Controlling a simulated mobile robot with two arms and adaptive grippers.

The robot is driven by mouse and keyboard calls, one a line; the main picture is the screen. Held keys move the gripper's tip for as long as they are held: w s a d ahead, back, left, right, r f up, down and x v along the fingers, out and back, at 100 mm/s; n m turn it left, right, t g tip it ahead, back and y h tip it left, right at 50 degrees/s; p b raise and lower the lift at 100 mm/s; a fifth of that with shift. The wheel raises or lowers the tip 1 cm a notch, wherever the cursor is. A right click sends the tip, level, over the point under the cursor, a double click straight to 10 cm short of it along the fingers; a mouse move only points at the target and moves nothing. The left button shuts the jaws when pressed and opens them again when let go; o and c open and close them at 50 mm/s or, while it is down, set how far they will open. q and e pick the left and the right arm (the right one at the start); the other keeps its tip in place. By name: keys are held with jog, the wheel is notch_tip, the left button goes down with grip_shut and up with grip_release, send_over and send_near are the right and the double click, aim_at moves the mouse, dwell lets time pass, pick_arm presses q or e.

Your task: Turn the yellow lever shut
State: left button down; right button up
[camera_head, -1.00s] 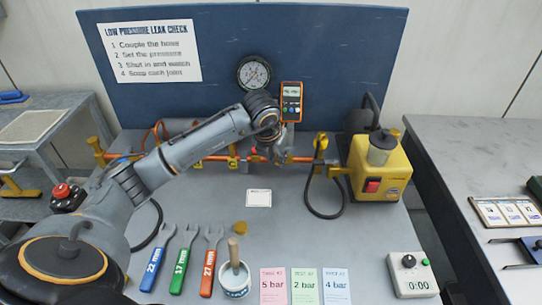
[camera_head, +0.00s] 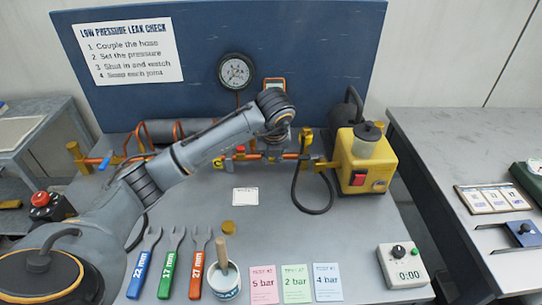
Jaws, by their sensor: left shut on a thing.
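My left arm reaches from the lower left across the bench to an orange pipe line (camera_head: 255,156). My left gripper (camera_head: 277,148) is at the pipe, left of the upright yellow hose fitting (camera_head: 306,138). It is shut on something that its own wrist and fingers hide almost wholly. From its place on the pipe I take this to be the yellow lever, but its angle cannot be made out. A small red part (camera_head: 240,149) and a yellow fitting (camera_head: 218,163) show on the pipe left of the gripper. My right gripper is not in view.
A yellow pump (camera_head: 362,165) stands right of the pipe, with a black hose (camera_head: 318,211) looping before it. A round gauge (camera_head: 236,71) is above. Wrenches, a brush pot (camera_head: 224,282), colored cards and a timer (camera_head: 402,266) line the front. The bench middle is mostly clear.

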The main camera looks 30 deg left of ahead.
pick_arm(q)
jog(key=c, duration=1.3)
grip_release()
jog(key=v, duration=1.2)
jog(key=shift+s, duration=0.1)
